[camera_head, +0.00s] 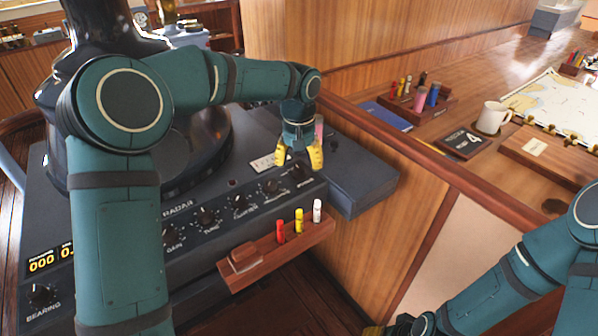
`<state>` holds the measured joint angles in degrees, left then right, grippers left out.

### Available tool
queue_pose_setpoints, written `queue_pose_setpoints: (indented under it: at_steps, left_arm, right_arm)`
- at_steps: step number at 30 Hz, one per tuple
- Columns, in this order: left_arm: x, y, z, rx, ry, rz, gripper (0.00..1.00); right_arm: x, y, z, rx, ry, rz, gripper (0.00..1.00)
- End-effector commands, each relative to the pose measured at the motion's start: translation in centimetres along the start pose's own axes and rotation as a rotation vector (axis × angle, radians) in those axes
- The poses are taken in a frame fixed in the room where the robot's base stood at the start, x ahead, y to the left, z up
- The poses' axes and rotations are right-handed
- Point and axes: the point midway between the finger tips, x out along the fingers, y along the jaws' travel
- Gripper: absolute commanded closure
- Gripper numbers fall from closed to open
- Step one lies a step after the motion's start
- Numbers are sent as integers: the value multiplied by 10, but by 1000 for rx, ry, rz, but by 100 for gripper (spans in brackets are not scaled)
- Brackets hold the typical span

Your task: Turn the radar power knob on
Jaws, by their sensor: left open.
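The radar console (120,217) has a dark sloped front panel with a row of black knobs under the label RADAR. The knob at the right end of the row, the radar power knob (299,172), is partly hidden, and its label and pointer are too small to read. My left gripper (299,163), with yellow fingertips, is open and points down at this end knob. Its fingers appear just above and around the knob; I cannot tell whether they touch it. My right gripper (374,330) barely shows at the bottom edge, mostly cut off.
A wooden holder (262,262) with red, yellow and white markers juts from the console front. Other knobs, such as the tune knob (207,216), lie to the left. A wooden partition borders the chart table at right, which bears a white mug (492,117) and a chart (556,100).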

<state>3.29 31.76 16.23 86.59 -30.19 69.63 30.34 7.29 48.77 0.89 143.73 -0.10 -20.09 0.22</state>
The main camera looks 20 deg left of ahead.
Motion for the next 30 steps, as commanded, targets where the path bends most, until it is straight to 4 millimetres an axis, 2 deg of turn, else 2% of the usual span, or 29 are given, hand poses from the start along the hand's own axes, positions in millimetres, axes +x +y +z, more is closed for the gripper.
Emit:
queue_pose_setpoints:
  at_steps: [1,6,17,18,22,23,30]
  left_arm:
    - [9,0,0,-1,-2,-1,39]
    - [22,0,0,-2,-2,0,39]
    - [24,0,0,-1,-1,0,37]
    - [24,0,0,-1,-1,0,51]
    - [24,0,0,-1,-1,0,97]
    - [24,0,0,-1,-1,0,100]
    - [24,0,0,8,-1,0,100]
  right_arm:
    - [3,1,0,0,1,0,53]
    - [5,2,-1,0,3,0,53]
    - [5,2,-1,0,4,0,53]
    - [5,2,-1,0,4,0,53]
    - [5,2,-1,0,4,0,53]
    - [5,2,-1,0,4,0,53]
    - [4,2,-1,0,3,0,53]
